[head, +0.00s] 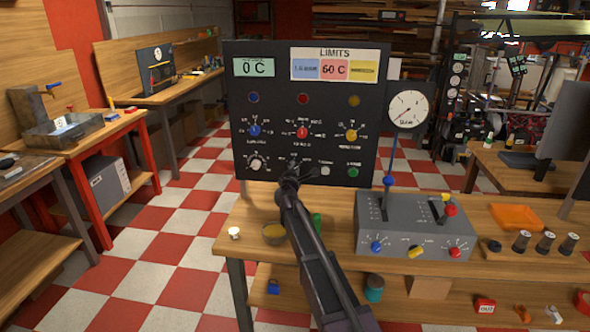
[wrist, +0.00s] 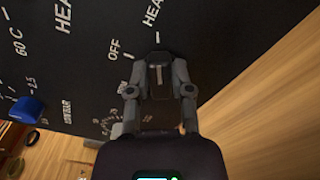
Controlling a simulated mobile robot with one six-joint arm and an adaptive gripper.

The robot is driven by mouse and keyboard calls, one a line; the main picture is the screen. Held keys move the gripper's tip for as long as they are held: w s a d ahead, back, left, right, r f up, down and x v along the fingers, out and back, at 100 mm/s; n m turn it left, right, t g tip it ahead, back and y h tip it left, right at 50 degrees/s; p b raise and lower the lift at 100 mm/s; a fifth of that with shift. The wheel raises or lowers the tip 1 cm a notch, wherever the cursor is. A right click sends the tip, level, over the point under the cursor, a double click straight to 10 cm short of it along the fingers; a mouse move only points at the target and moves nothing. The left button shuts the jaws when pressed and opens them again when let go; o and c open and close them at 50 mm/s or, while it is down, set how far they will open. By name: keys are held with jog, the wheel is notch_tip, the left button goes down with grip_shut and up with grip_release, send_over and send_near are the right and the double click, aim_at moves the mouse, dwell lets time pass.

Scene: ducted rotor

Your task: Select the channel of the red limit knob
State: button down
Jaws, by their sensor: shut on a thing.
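A black panel (head: 285,105) stands upright at the back of the bench. On it are a blue knob (head: 255,130), the red limit knob (head: 302,132) and a yellow knob (head: 351,135). My gripper (head: 291,172) is at the lower middle of the panel, below the red knob. In the wrist view my gripper (wrist: 158,70) is shut on a dark selector knob (wrist: 158,78) with a light line, beside the printed word OFF. The fingers hide much of the knob. The blue knob also shows in the wrist view (wrist: 27,108).
A LIMITS sign (head: 335,65) shows a red 60 C patch; a green display (head: 254,67) reads 0 C. Right of my arm are a grey control box (head: 415,225), a round gauge (head: 408,108) and an orange tray (head: 516,217). A small bowl (head: 274,233) stands left of my arm.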

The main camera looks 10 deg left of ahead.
jog(key=c, duration=0.5)
grip_release()
jog(key=shift+s, duration=0.1)
jog(key=s, duration=1.1)
jog(key=shift+s+a, duration=0.2)
jog(key=shift+s, duration=0.2)
